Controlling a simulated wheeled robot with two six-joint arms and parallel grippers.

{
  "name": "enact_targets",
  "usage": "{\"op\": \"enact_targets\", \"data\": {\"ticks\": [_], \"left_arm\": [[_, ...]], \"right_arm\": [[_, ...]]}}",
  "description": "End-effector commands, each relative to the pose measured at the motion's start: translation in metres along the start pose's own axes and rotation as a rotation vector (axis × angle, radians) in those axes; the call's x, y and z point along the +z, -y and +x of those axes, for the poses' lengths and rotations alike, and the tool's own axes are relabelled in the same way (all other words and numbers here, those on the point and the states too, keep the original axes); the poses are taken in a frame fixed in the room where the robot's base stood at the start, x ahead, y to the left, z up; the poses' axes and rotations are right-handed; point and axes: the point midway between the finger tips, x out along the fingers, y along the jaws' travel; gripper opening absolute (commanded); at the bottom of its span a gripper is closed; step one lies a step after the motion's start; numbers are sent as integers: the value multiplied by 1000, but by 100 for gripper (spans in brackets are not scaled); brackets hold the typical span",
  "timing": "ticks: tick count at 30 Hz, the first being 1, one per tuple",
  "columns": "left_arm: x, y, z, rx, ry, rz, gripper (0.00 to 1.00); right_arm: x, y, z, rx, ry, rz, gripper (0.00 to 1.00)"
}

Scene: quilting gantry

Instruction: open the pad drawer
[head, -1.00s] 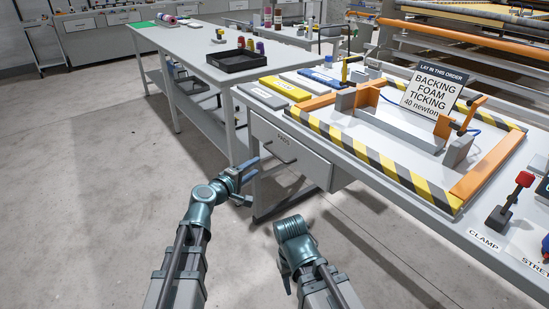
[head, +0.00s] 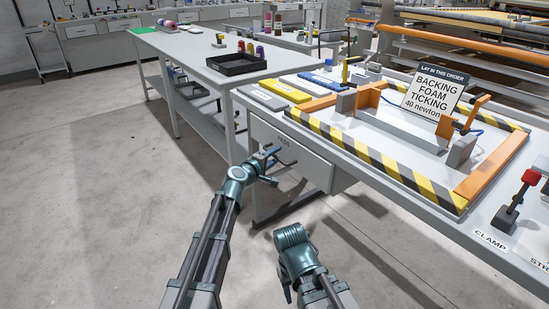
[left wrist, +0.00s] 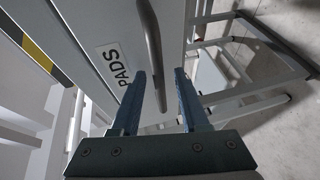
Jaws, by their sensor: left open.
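The pad drawer (head: 318,169) is a grey front under the workbench, and it looks shut. Its label reads PADS in the left wrist view (left wrist: 116,62). Its dark bar handle (left wrist: 152,45) stands out from the front; my left gripper partly hides it in the head view. My left gripper (head: 273,159) is at the handle with its jaws open. In the left wrist view (left wrist: 160,72) the lower end of the handle shows between the two fingers, with gaps on both sides. My right arm (head: 296,252) is low in front, and its fingers are mostly hidden.
The workbench above the drawer carries a striped frame (head: 385,163), a sign (head: 432,92) and a red-knobbed lever (head: 521,190). A grey table (head: 190,52) with a black tray (head: 235,66) stands to the left. The floor (head: 110,210) at the left is clear.

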Motion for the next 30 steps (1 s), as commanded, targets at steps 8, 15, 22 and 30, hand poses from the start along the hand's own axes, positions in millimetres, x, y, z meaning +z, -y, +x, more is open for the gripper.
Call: {"op": "enact_targets", "data": {"ticks": [8, 15, 22, 30], "left_arm": [[0, 0, 0, 0, 0, 0, 34], [0, 0, 0, 0, 0, 0, 0], [0, 0, 0, 0, 0, 0, 0], [0, 0, 0, 0, 0, 1, 0]], "right_arm": [[0, 0, 0, 0, 0, 0, 50], [0, 0, 0, 0, 0, 0, 50], [0, 0, 0, 0, 0, 0, 50], [0, 0, 0, 0, 0, 0, 50]]}}
